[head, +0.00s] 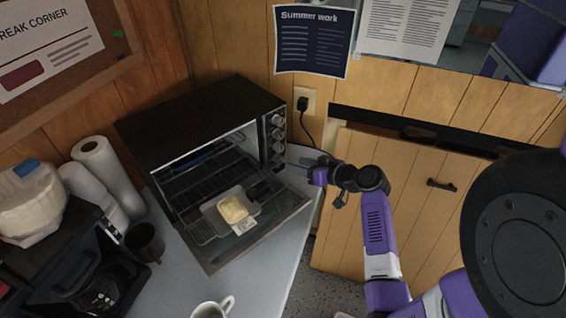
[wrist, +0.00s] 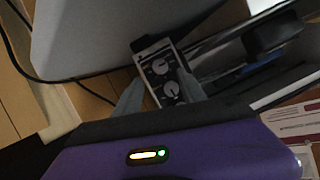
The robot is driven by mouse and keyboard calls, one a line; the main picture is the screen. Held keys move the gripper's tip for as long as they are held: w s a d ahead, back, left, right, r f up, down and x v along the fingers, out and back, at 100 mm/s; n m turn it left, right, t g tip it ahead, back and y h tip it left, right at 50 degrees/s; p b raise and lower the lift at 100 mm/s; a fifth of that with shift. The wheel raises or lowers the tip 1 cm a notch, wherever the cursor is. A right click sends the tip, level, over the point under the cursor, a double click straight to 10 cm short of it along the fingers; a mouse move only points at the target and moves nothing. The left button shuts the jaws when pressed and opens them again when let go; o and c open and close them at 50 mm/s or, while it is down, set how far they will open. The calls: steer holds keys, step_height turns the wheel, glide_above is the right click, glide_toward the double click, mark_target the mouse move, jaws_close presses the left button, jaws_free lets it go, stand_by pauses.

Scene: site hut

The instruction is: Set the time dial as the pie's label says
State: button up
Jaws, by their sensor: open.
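A black toaster oven (head: 200,122) stands on the counter with its glass door (head: 275,215) folded down. A pale yellow pie (head: 233,209) sits in a tray on the pulled-out rack. A small white label (head: 243,226) lies at the pie's front; its print is too small to read. Several round dials (head: 278,134) run down the oven's right panel. My gripper (head: 310,168) is open and empty, just right of the panel's lower part. In the wrist view, two dials (wrist: 165,78) show between my gripper's fingers (wrist: 160,95); the fingers do not visibly grip either dial. Dial markings are unreadable.
The open door juts over the counter (head: 180,285) below my gripper. A white mug (head: 213,307), dark mug (head: 144,242), coffee maker (head: 95,290) and paper rolls (head: 105,175) stand left and front. A plug (head: 303,104) and cord hang behind the oven's right side.

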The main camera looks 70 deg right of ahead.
mark_target(281, 161)
steer(key=x, duration=0.6)
steer(key=shift+w+d+f+p, duration=0.15)
steer(key=shift+w+p, duration=0.15)
steer(key=shift+w, duration=0.05)
steer(key=shift+c, duration=0.2)
jaws_close()
